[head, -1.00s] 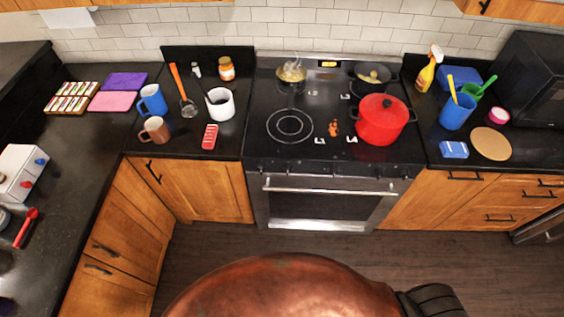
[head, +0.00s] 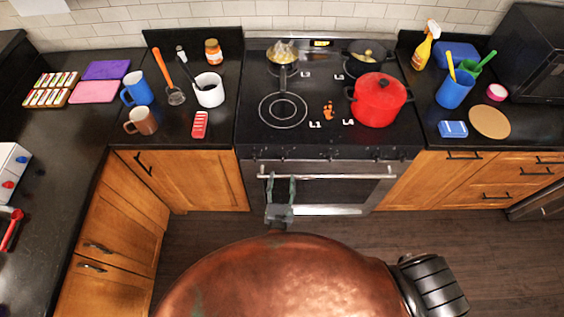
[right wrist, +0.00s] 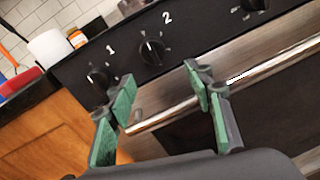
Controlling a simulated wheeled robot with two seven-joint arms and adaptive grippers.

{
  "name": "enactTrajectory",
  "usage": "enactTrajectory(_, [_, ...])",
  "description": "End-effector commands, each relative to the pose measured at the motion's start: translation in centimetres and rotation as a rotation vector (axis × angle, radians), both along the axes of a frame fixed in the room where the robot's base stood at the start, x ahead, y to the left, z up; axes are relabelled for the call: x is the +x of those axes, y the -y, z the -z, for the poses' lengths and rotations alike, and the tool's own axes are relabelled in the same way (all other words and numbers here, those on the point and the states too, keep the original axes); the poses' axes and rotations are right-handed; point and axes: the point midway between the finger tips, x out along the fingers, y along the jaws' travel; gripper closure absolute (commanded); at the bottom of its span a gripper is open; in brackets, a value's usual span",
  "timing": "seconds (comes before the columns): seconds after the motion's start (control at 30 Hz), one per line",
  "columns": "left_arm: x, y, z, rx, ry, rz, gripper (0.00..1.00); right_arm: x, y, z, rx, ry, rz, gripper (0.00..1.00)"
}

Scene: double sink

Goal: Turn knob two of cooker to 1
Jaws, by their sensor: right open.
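The cooker (head: 325,110) stands in the middle of the back counter, with a row of black knobs along its front panel. In the right wrist view, knob two (right wrist: 152,50) sits below a white "2". Its exact setting is too small to read. Knob one (right wrist: 98,77) is to its left, below a white "1". My right gripper (head: 281,181) is in front of the oven door, below the knob panel. It also shows in the right wrist view (right wrist: 160,82), its green-padded fingers apart and empty, with knob two beyond the gap, not touched. My left gripper is not in view.
The oven handle (head: 325,176) runs across the door close to my right gripper. A red pot (head: 379,102), a pan (head: 283,56) and a dark pot (head: 366,55) stand on the cooktop. The floor before the drawers at right is clear.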

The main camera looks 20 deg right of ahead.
Motion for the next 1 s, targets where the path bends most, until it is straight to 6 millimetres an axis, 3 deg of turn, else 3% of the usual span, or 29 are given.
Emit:
enactTrajectory(0.13, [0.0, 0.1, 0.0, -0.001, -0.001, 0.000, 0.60, 0.7, -0.4, -1.5, -0.033, 0.031, -0.007, 0.52])
enactTrajectory(0.4, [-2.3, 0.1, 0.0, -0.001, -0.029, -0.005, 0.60, 4.6, 1.1, -1.4, -0.031, 0.029, -0.008, 0.52])
enactTrajectory(0.6, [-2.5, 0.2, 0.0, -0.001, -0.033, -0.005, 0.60, 6.7, 1.9, -1.3, -0.030, 0.027, -0.007, 0.52])
enactTrajectory(1.0, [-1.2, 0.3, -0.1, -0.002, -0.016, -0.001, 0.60, 7.2, 2.1, -1.2, -0.027, 0.025, -0.007, 0.54])
